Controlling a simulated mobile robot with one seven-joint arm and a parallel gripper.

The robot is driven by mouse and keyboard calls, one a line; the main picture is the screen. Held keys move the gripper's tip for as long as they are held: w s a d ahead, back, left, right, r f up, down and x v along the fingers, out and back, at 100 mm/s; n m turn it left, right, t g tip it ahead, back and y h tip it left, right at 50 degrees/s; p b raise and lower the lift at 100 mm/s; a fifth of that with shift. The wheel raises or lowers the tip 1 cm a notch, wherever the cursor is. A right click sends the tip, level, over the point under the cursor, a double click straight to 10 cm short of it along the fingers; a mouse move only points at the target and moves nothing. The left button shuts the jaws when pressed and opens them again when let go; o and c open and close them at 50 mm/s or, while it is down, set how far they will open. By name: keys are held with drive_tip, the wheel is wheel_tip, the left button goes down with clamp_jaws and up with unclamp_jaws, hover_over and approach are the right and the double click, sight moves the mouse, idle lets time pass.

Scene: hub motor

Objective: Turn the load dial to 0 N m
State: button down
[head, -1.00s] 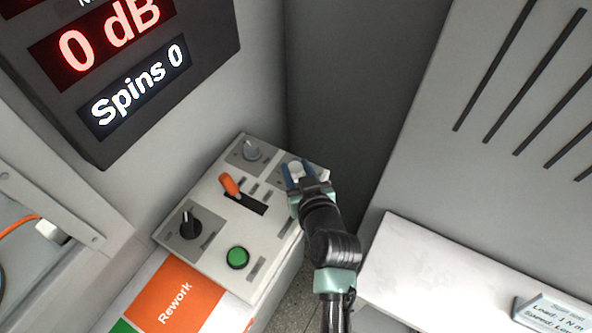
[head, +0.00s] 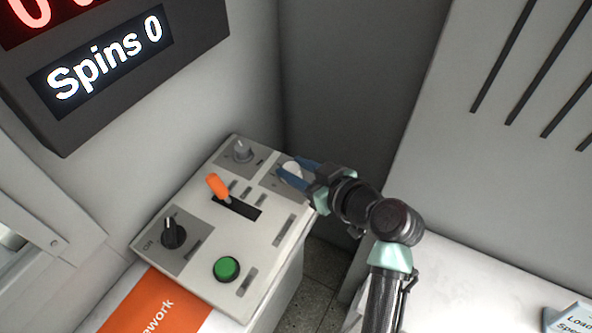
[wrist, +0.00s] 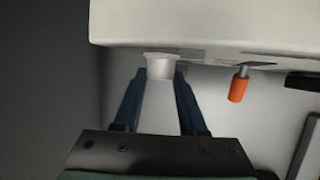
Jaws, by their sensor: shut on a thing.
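A control panel (head: 200,215) carries several controls. A pale, whitish knob (head: 291,173) is at its far right corner; it also shows in the wrist view (wrist: 160,68). A grey knob (head: 241,152) is at the far left corner and a black knob (head: 173,236) at the near left. The small labels are too blurred to tell which knob is the load dial. My gripper (head: 290,170) reaches in from the right, its blue fingers shut on the pale knob, one on each side. The fingers partly hide this knob and its markings in the head view.
An orange lever (head: 218,187) stands in a slot mid-panel, close to my fingers, with a green button (head: 227,268) nearer. A display (head: 110,60) reads "Spins 0". A partly cut-off sign (head: 570,319) on the white surface at right mentions load and speed.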

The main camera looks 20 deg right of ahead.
drive_tip(key=shift+c, duration=2.3)
unclamp_jaws()
drive_tip(key=p+v, duration=0.1)
drive_tip(key=v, duration=1.2)
